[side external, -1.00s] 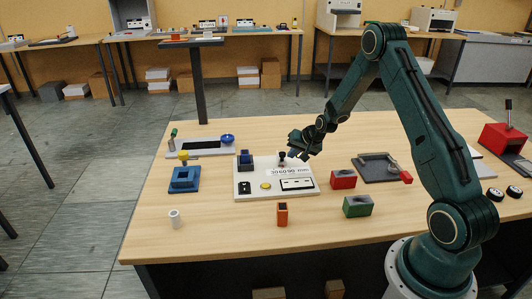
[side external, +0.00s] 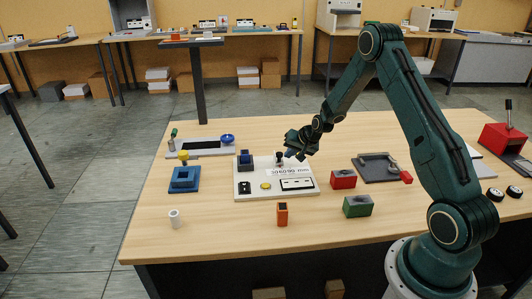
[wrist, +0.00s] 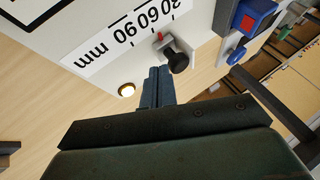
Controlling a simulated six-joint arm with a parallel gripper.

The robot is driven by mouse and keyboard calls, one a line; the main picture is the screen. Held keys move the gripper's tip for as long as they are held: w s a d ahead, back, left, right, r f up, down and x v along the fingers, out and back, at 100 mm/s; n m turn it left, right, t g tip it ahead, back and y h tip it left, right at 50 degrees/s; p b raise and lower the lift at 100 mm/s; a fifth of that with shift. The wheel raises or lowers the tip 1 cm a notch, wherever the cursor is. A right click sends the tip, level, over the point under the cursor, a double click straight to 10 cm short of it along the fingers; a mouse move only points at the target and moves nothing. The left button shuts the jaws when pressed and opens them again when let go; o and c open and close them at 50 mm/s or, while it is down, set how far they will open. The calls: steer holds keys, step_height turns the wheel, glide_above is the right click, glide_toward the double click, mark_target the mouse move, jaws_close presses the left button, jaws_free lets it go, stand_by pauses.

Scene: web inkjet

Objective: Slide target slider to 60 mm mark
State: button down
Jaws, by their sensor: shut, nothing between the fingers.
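The target slider has a black knob (wrist: 177,61) and a red pointer (wrist: 160,37) beside the printed mm scale (wrist: 112,40). In the wrist view, the pointer appears near the 60 marking; exact alignment is too small to tell. In the side view, the knob (side external: 279,157) stands at the back of the white panel (side external: 258,187). My gripper (side external: 288,154) is shut and empty, low on the knob's right. In the wrist view, the fingertips (wrist: 158,72) are just left of the knob, on the 90 side; contact cannot be told.
The panel also has a blue block (side external: 245,157) and a yellow button (side external: 266,186). A red block (side external: 343,179), a green block (side external: 357,206) and an orange holder (side external: 282,214) stand nearby. A grey tray (side external: 373,168) is to the right. The front table area is mostly clear.

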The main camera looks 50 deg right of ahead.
steer(key=shift+s+d, duration=0.4)
steer(key=shift+s, duration=0.15)
steer(key=s, duration=0.1)
steer(key=s+d, duration=0.1)
steer(key=shift+s+d+r, duration=0.1)
steer(key=shift+s+r, duration=0.2)
steer(key=shift+r, duration=0.05)
steer(key=v, duration=0.9)
steer(key=c, duration=1.5)
jaws_free()
steer(key=shift+r, duration=0.1)
steer(key=o, duration=0.3)
steer(key=shift+w, duration=0.25)
step_height(320, 180, up, 6)
steer(key=m+g+y, duration=0.1)
steer(key=g, duration=0.6)
glide_above(279, 153)
steer(key=shift+r, duration=0.2)
